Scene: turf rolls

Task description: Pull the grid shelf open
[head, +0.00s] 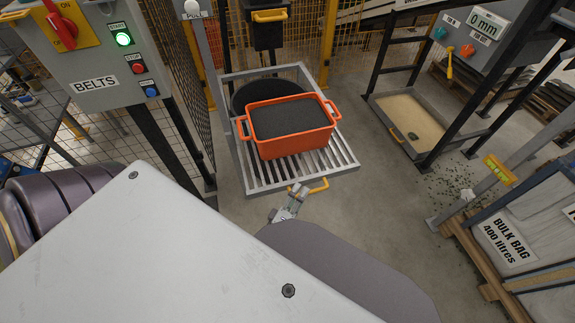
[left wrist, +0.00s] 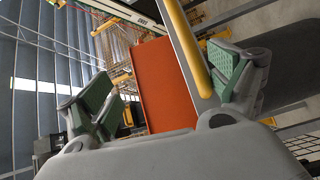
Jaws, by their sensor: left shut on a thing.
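The grid shelf (head: 262,190) is a grey metal frame with slats, in the middle of the head view. A yellow handle (head: 320,186) sticks out from its front edge. An orange tub (head: 290,143) filled with dark grains stands on the slats. My left gripper (head: 298,192) is at the handle, shut on it, in front of the shelf. In the left wrist view the yellow handle (left wrist: 188,42) passes between the green-padded fingers, close to the right one. The orange tub (left wrist: 160,90) shows behind it. My right gripper is not in view.
A grey BELTS control box (head: 95,65) stands at the left. A bulk bag on a pallet (head: 515,240) is at the lower right. Bare floor lies right of the shelf.

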